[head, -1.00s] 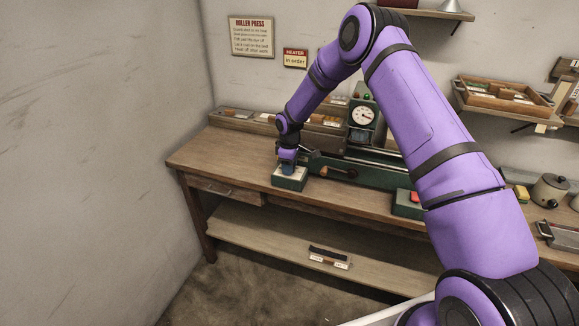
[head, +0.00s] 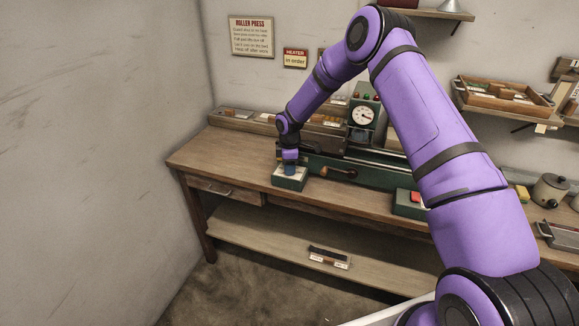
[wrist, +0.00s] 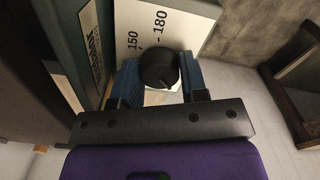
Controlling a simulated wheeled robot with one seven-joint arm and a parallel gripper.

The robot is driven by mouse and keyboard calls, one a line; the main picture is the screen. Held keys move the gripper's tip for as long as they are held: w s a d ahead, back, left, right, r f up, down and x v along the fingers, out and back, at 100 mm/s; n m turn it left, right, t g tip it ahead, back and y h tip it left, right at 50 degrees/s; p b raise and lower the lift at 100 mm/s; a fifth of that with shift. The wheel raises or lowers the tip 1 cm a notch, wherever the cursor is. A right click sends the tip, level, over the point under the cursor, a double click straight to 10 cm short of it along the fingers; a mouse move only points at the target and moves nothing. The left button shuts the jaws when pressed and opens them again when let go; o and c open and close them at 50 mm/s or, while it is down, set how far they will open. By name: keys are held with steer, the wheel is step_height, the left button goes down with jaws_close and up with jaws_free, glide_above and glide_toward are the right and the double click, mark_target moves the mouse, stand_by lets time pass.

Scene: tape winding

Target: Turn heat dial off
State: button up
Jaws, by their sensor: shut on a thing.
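The heat dial (wrist: 158,70) is a round black knob on a white scale plate (wrist: 150,28); the numbers 150 and 180 show beside it in the wrist view. The dial sits on a small green box (head: 288,182) at the left part of the bench in the head view, where my gripper hides the knob. My gripper (head: 290,168) points down over this box. In the wrist view its two blue fingers (wrist: 159,80) stand on either side of the knob, shut on it. The dial's pointer mark is too unclear to read.
The green roller press with a round gauge (head: 363,116) stands behind and right of the box. A wooden-handled crank (head: 340,172) lies close to the right. A red button box (head: 409,204) is further right. The bench's left end (head: 205,155) is clear.

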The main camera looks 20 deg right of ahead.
steer(key=o, duration=0.9)
steer(key=shift+r, duration=0.1)
step_height(320, 180, up, 11)
steer(key=shift+f, duration=0.2)
steer(key=shift+r, duration=0.1)
